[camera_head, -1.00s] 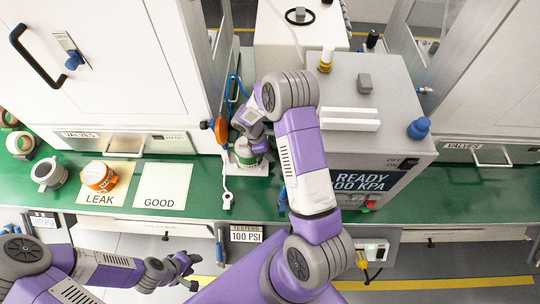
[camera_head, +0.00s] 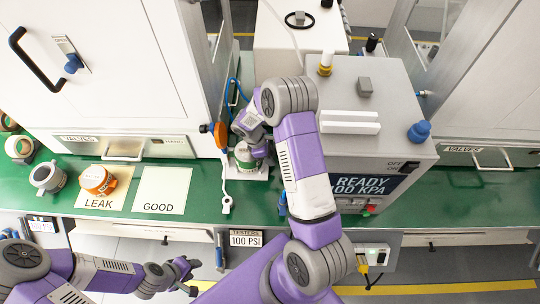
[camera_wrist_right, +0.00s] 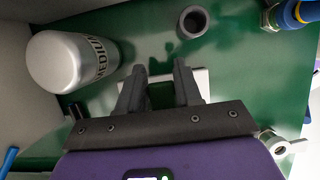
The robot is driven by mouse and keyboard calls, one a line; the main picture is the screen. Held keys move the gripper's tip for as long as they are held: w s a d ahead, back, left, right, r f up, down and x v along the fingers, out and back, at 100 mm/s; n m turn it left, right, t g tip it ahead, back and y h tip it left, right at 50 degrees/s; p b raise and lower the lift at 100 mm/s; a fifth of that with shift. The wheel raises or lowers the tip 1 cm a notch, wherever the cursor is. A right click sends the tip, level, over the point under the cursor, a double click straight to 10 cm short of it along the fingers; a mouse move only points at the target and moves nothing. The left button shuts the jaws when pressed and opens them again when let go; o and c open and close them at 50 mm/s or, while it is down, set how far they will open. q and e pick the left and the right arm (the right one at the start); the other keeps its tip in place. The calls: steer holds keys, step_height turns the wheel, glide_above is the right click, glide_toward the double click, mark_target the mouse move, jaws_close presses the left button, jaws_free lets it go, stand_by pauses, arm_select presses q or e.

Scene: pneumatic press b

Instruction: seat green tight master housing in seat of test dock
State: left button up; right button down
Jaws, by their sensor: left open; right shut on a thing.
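The green housing (camera_head: 245,157) has a pale band and is upright over the white plate of the test dock (camera_head: 262,172), left of the press. My right gripper (camera_head: 246,138) comes down from above and is shut on it. In the right wrist view the fingers (camera_wrist_right: 158,88) close on the green housing (camera_wrist_right: 161,97), with the white plate (camera_wrist_right: 204,82) behind. The seat is hidden under the housing, so I cannot tell whether it is in the seat. My left gripper (camera_head: 188,272) is open and empty in front of the bench.
The press (camera_head: 385,110) with its READY screen stands right of the dock. An orange-topped housing (camera_head: 97,180) is on the LEAK mat; the GOOD mat (camera_head: 160,190) is empty. A grey housing (camera_head: 47,177) stands further left. A MEDIUM cylinder (camera_wrist_right: 72,62) shows near my right gripper.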

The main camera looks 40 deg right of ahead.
steer(key=shift+f+b, duration=0.6)
steer(key=shift+f, duration=0.2)
steer(key=c, duration=0.7)
jaws_free()
steer(key=p+v, duration=0.1)
steer(key=v, duration=0.6)
steer(key=shift+w+a+r+p, duration=0.1)
steer(key=shift+a+r+p, duration=0.05)
steer(key=shift+r+p, duration=0.15)
